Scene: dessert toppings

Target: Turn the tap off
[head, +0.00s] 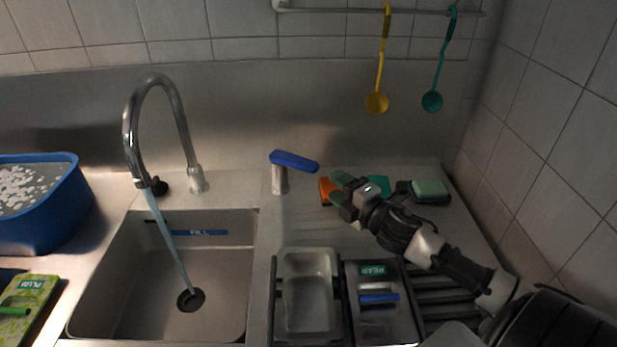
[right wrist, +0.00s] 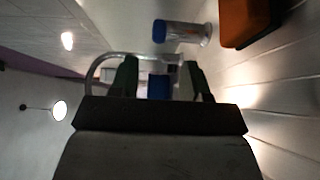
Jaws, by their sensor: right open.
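The chrome tap (head: 183,120) arches over the sink (head: 120,260), and water (head: 172,243) runs from its spout into the basin. Its control stands to the right on the counter: a blue lever (head: 294,161) on a short metal post (head: 279,181). My right gripper (head: 337,188) is open and empty, to the right of the lever and a little apart from it. In the right wrist view the blue lever (right wrist: 160,31) lies off to the upper side of the open fingers (right wrist: 162,78). A blue patch shows between the fingers; I cannot tell what it is. My left gripper is out of view.
An orange block (head: 325,192) sits close by the gripper, also in the right wrist view (right wrist: 248,18). A green sponge (head: 430,188) is farther right. Metal containers (head: 308,254) stand in front. A blue tub (head: 55,225) is at left. Ladles (head: 377,101) hang behind.

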